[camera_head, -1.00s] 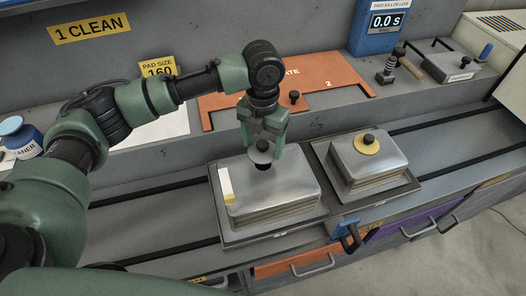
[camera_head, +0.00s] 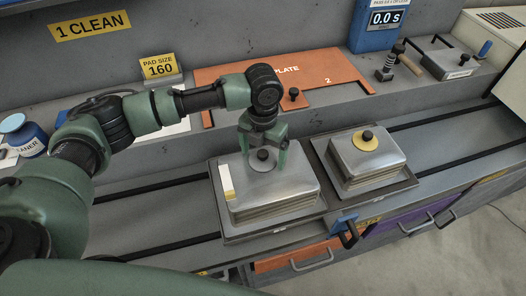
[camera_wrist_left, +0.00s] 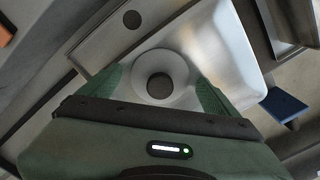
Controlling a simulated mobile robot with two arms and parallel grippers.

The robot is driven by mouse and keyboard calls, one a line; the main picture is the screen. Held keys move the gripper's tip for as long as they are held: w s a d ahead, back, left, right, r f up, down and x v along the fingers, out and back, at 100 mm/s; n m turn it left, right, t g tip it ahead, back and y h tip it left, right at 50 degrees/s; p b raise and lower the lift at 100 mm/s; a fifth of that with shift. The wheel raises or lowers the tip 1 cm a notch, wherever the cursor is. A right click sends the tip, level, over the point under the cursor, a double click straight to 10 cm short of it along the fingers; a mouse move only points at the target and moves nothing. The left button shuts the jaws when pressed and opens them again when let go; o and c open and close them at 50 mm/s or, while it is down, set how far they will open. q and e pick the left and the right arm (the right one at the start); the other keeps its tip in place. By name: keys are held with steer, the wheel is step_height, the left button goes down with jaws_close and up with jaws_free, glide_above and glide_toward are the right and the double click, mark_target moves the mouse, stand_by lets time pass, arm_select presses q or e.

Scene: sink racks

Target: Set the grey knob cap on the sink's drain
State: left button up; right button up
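The grey knob cap (camera_head: 262,161), a pale disc with a black knob, is at the top of the left steel box (camera_head: 298,187), which seems to be the sink. The cap also shows from above in the left wrist view (camera_wrist_left: 160,78). My left gripper (camera_head: 264,160) points down over it, one finger on each side. In the wrist view (camera_wrist_left: 160,80) the fingers are spread, and the knob stands clear between them. The fingers look slightly apart from the disc rim. The drain is not visible; the cap hides what lies beneath it. My right gripper is not in view.
A second, smaller steel box (camera_head: 352,160) with a yellow knob cap (camera_head: 365,141) stands close on the right. An orange plate (camera_head: 225,77) lies on the ledge behind. A blue timer (camera_head: 378,28) stands at the back.

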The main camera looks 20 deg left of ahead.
mark_target(263, 153)
arm_select(q)
steer(key=shift+r, duration=0.1)
steer(key=shift+r, duration=0.25)
step_height(263, 153, up, 12)
steer(key=b, duration=0.3)
steer(key=shift+f, duration=0.15)
